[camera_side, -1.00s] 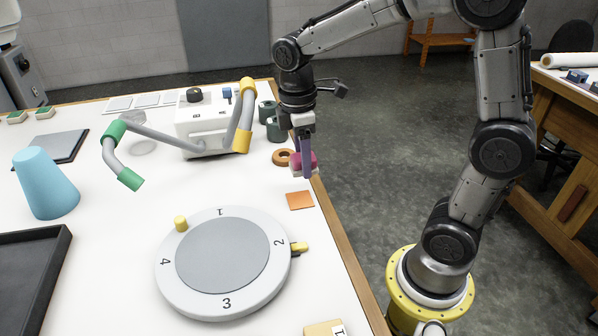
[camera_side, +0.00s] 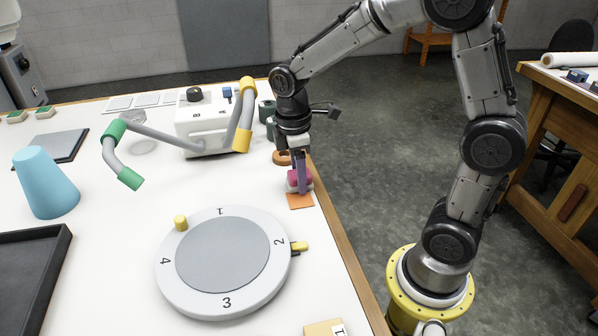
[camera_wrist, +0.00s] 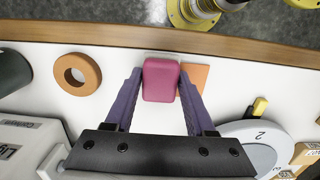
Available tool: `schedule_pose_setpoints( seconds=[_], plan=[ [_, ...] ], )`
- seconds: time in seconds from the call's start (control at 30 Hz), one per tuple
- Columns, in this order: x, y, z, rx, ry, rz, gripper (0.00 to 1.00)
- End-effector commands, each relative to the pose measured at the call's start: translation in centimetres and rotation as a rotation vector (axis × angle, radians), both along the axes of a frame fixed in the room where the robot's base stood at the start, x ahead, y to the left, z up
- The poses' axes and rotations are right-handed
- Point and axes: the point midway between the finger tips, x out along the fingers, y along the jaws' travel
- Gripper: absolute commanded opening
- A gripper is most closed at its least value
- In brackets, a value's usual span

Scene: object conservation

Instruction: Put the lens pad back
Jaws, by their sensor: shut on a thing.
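The lens pad appears to be the pink-magenta rounded block (camera_wrist: 161,80) between my fingers. It also shows in the side view (camera_side: 294,177), partly hidden by a finger. My gripper (camera_side: 299,184) is shut on it, with purple fingers on either side in the wrist view (camera_wrist: 161,84). An orange square (camera_side: 300,201) lies flat on the table near the right edge. The block is just behind the orange square in the side view and overlaps its far edge. In the wrist view the orange square (camera_wrist: 198,76) is partly behind the right finger. I cannot tell whether the block touches the table.
An orange-brown ring (camera_side: 282,158) lies just behind my gripper. A numbered turntable (camera_side: 180,295) stands in front. Dark green cylinders (camera_side: 267,110) stand behind. The table's wooden edge (camera_side: 347,247) is close on the right.

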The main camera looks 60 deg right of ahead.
Motion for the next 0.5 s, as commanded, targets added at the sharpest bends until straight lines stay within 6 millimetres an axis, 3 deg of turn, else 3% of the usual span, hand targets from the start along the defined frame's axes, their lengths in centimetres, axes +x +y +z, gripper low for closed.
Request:
schedule_pose_setpoints(
  seconds=[0.03, 0.07, 0.2, 0.5],
  plan=[
    [-0.03, 0.0, -0.17, 0.0, 0.001, 0.0, 0.11],
    [-0.02, -0.01, -0.13, -0.001, 0.001, 0.0, 0.6],
    [-0.02, -0.01, -0.11, -0.001, 0.001, 0.0, 0.85],
    [-0.01, 0.0, 0.0, 0.0, 0.0, 0.0, 0.85]
  ],
)
